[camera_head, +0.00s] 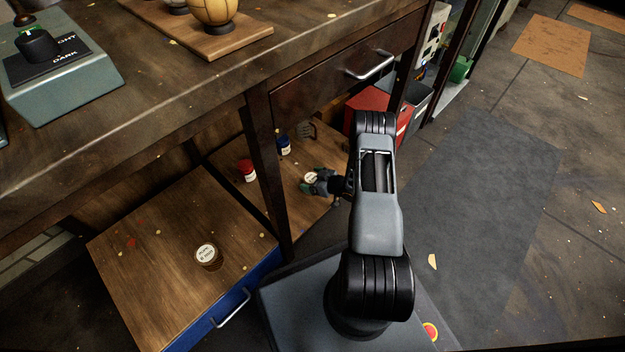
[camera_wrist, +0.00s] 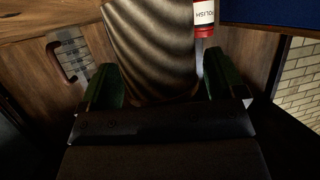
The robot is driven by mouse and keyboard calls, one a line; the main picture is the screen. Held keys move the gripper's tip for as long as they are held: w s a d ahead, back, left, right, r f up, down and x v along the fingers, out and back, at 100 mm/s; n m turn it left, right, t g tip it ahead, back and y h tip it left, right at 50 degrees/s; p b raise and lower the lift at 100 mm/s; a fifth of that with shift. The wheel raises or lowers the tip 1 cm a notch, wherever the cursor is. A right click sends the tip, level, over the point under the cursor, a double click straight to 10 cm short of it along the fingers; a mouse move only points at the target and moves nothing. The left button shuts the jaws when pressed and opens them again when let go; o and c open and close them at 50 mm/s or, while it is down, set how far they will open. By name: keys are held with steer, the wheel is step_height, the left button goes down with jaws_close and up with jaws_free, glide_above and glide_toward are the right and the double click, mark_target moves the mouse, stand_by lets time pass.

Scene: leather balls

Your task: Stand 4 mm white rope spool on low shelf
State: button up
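A pale, ribbed, wound spool (camera_wrist: 150,45) fills the middle of the wrist view, its top cut off by the frame. It looks like the rope spool, but I cannot read its size there. In the head view a small round piece with a white top label (camera_head: 311,177) stands at my gripper (camera_head: 318,182), over the low shelf (camera_head: 300,208). In the wrist view my gripper's green fingers (camera_wrist: 165,82) lie either side of the spool. A narrow gap shows at the right finger, so they look open around it. Whether the spool touches the shelf is hard to tell.
A red jar (camera_head: 247,170), a blue jar (camera_head: 284,146) and a dark rack-like thing (camera_head: 306,130) stand on the low shelf. The wrist view shows a red-capped polish jar (camera_wrist: 204,15) close by. A labelled brown spool (camera_head: 208,257) stands on the blue drawer cabinet (camera_head: 150,275).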

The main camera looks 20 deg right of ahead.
steer(key=shift+o, duration=0.4)
steer(key=shift+r, duration=0.1)
steer(key=shift+s+d+r, duration=0.15)
steer(key=shift+s+r, duration=0.05)
steer(key=p+v, duration=0.5)
steer(key=v, duration=0.6)
steer(key=shift+s+d, duration=0.15)
steer(key=shift+s, duration=0.05)
steer(key=shift+s, duration=0.1)
